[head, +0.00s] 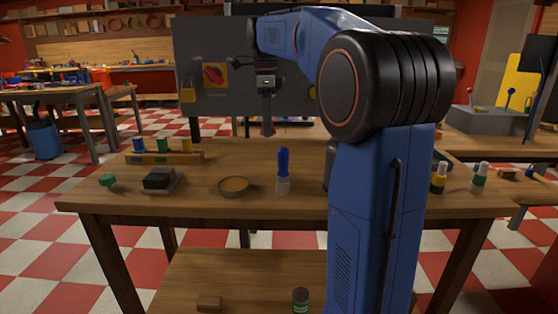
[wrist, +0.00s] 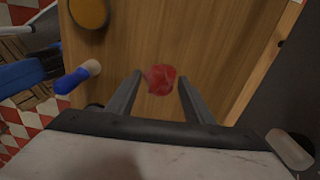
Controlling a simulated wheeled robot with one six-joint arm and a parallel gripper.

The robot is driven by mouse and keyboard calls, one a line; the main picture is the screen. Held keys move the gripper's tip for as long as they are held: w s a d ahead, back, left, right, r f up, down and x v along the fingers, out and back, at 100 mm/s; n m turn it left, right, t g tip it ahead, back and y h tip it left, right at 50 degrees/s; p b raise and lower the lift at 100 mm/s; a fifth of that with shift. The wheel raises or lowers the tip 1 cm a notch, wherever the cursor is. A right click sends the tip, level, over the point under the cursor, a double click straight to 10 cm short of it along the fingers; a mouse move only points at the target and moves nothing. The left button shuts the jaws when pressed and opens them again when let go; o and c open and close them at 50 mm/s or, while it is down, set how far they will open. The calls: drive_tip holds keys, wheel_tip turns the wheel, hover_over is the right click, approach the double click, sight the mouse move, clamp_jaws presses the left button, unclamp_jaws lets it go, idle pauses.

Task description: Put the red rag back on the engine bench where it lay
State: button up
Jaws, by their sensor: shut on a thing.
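The red rag (wrist: 160,80) is a small crumpled bundle between the fingertips of my gripper (wrist: 159,88) in the wrist view. My gripper is shut on it, with the wooden bench top (wrist: 190,35) beneath. In the head view my gripper (head: 267,128) points down over the far part of the wooden bench (head: 225,205). I cannot make out the rag in the head view. How high the rag is above the wood cannot be told.
A black block (head: 159,178) and a green knob (head: 107,180) are at left. Small bottles (head: 439,178) stand right. A grey panel (head: 225,95) rises behind.

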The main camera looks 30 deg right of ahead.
sight(274, 163)
drive_tip(key=shift+s+d+f+m, duration=0.15)
drive_tip(key=shift+d+f, duration=0.05)
drive_tip(key=shift+d, duration=0.25)
drive_tip(key=shift+s+d+f+m, duration=0.1)
drive_tip(key=shift+d+f+m, duration=0.1)
drive_tip(key=shift+d, duration=0.2)
wheel_tip(274, 163, down, 4)
drive_tip(key=shift+r, duration=0.1)
drive_tip(key=shift+f, duration=2.65)
drive_tip(key=o, duration=1.4)
wheel_tip(274, 163, up, 12)
drive_tip(key=shift+w, duration=0.1)
drive_tip(key=shift+a, duration=0.15)
